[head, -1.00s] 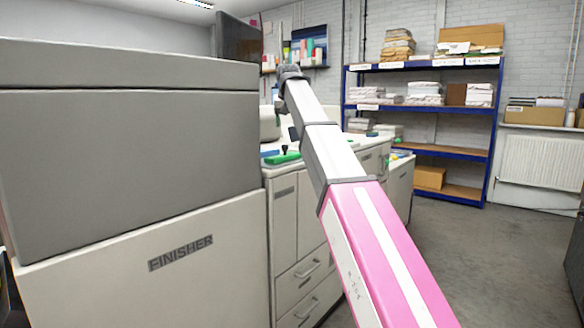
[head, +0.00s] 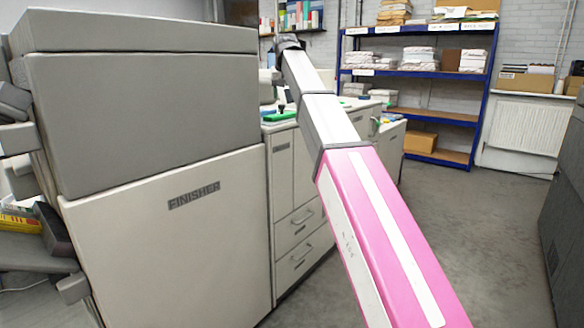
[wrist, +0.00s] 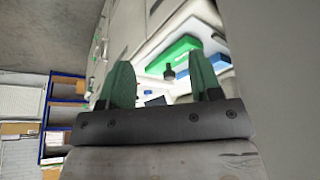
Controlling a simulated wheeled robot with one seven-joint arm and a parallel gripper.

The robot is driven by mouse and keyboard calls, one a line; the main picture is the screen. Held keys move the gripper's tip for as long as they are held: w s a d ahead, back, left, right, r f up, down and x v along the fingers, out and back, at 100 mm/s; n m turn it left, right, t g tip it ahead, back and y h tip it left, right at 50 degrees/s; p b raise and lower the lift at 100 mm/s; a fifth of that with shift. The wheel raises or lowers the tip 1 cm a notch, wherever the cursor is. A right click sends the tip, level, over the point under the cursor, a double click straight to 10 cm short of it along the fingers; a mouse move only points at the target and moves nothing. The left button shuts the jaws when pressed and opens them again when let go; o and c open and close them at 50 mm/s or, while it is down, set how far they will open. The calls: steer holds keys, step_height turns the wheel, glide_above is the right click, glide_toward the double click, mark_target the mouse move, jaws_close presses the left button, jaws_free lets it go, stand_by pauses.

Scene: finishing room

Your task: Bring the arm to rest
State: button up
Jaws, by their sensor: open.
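My arm stretches forward in the head view, pink near me and white and grey farther out, beside the finisher (head: 165,220). Its far end is by the cabinet's worktop, and my gripper's fingers cannot be made out there. In the wrist view my gripper (wrist: 160,85) shows two green fingers spread apart with nothing between them touching both. Behind the fingers lie a green item (wrist: 172,55) and a small dark object (wrist: 169,73) on a white top; the green item also shows in the head view (head: 280,116).
The finisher's tall body stands close at the left of my arm. A white cabinet with drawers (head: 297,218) is behind the arm. A blue shelf (head: 415,87) with paper stacks and boxes stands at the back. Grey floor (head: 450,215) is clear at right, with a dark unit (head: 568,190) at the edge.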

steer(key=s+d+f+g, duration=0.15)
steer(key=d+f, duration=0.25)
steer(key=f, duration=0.8)
steer(key=s+d+f, duration=0.3)
steer(key=d+f, duration=0.1)
steer(key=f, duration=0.8)
steer(key=s+d+f+g, duration=0.1)
steer(key=s+d+f, duration=0.15)
steer(key=f, duration=0.95)
steer(key=s+d+f+g, duration=0.1)
steer(key=s+d+f, duration=0.4)
steer(key=s+f, duration=0.6)
steer(key=s+d+f+m+g, duration=0.1)
steer(key=s+d+f, duration=0.5)
steer(key=s+f, duration=0.5)
step_height(320, 180, down, 5)
steer(key=shift+s+d+f, duration=0.1)
steer(key=shift+s+d, duration=0.1)
steer(key=shift+s, duration=0.05)
